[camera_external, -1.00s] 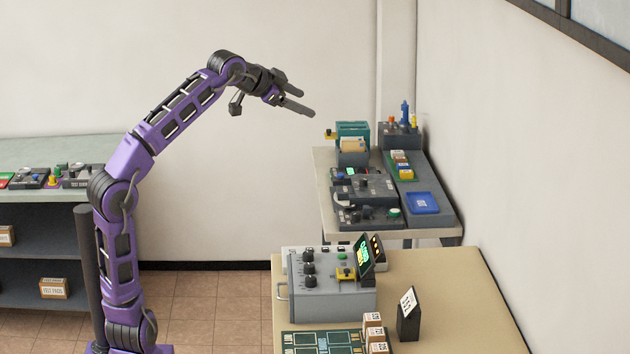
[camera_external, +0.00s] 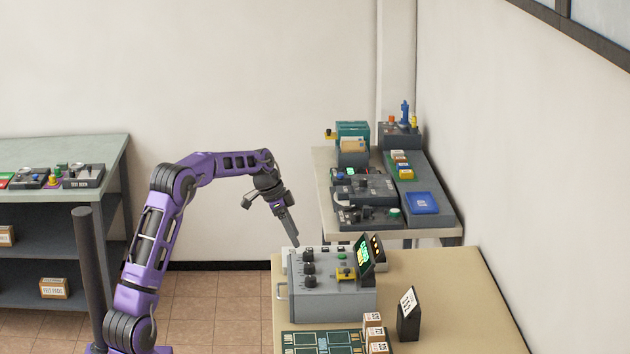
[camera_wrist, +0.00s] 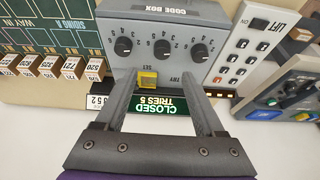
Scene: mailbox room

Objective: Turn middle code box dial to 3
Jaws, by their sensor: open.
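The grey code box (camera_external: 335,300) stands on the near tan table, with three black dials in a row. The middle dial (camera_external: 308,268) also shows in the wrist view (camera_wrist: 162,48), where the box appears upside down. I cannot clearly read its pointer. The box's screen (camera_wrist: 162,104) reads "CLOSED TRIES 5". A yellow switch (camera_wrist: 147,80) sits beside it. My gripper (camera_external: 295,241) is open and empty, pointing down near the far-left end of the box. In the wrist view its fingers (camera_wrist: 157,86) are spread apart in front of the box, not touching the dials.
A lift keypad (camera_wrist: 255,45) lies beside the code box. A green board (camera_external: 325,343) and several small labelled blocks (camera_external: 373,334) are at the front. A black card stand (camera_external: 408,314) is to the right. A second table (camera_external: 440,233) with devices stands behind. The right tabletop is clear.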

